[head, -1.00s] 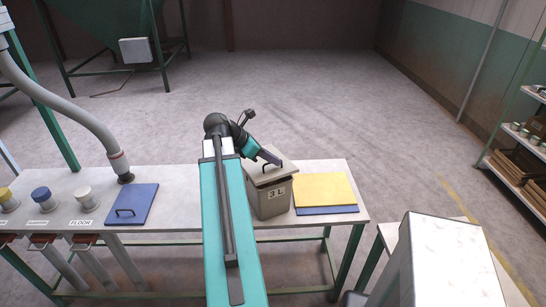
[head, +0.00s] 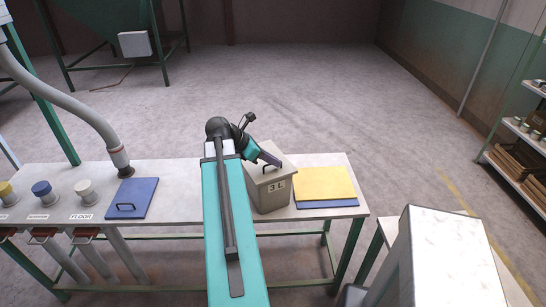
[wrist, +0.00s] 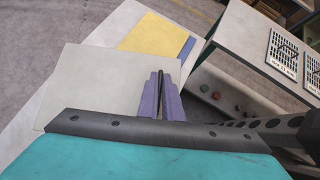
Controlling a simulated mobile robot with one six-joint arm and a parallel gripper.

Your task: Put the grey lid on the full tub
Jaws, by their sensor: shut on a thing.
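The grey tub (head: 269,198), marked "3 L", stands on the white table right of my arm. The grey lid (head: 285,173) lies over the tub's top and looks level, with no clear gap between them from here. My gripper (head: 270,162) comes in from the upper left and is shut on the lid's handle. In the wrist view the purple fingers (wrist: 160,95) are closed together above the lid (wrist: 95,85), which fills the left middle. The tub's inside is hidden under the lid.
A yellow lid (head: 325,182) lies on a blue one (head: 332,204) just right of the tub. A blue lid with a handle (head: 130,199) lies left of my arm, near a hanging grey hose (head: 97,120). Bare table (head: 180,185) lies between that lid and my arm.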

